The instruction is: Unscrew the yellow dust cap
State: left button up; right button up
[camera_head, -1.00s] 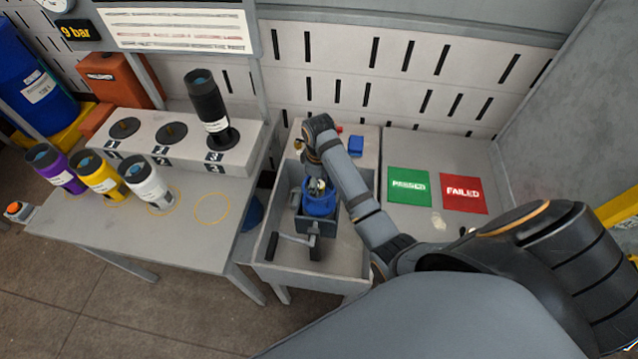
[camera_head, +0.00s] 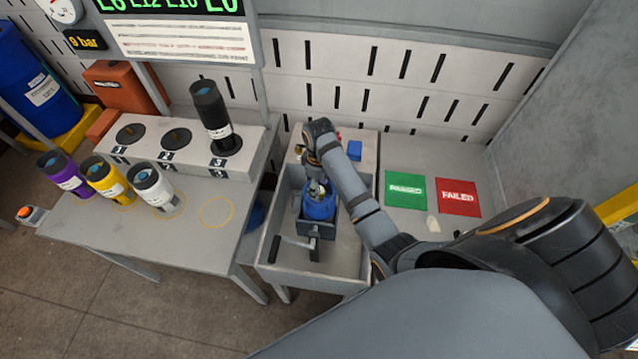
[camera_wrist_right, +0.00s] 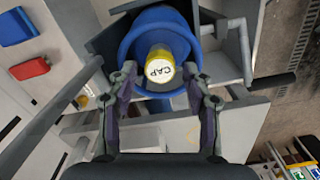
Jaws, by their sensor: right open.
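The yellow dust cap (camera_wrist_right: 160,65) shows in the right wrist view, with a white top marked "CAP". It sits in the middle of a blue round body (camera_wrist_right: 135,35), which also shows in the head view (camera_head: 319,205) held in a grey vise (camera_head: 318,226) inside a grey basin. My right gripper (camera_wrist_right: 164,78) is open, its two fingers pointing at the cap, one on each side of its lower edge. I cannot tell whether they touch it. In the head view my right gripper (camera_head: 318,186) is over the blue body, and the cap is mostly hidden there. My left gripper is not in view.
Purple, yellow and white cylinders stand on the left table (camera_head: 150,222). A black cylinder (camera_head: 209,108) stands on the grey block behind. A green "PASSED" mat (camera_head: 405,190) and a red "FAILED" mat (camera_head: 458,197) lie right of the basin (camera_head: 345,262).

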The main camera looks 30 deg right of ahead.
jog(key=shift+f, duration=0.15)
jog(key=shift+f+b, duration=0.45)
jog(key=shift+f, duration=0.75)
jog(key=shift+r+p, duration=0.15)
jog(key=shift+p, duration=0.45)
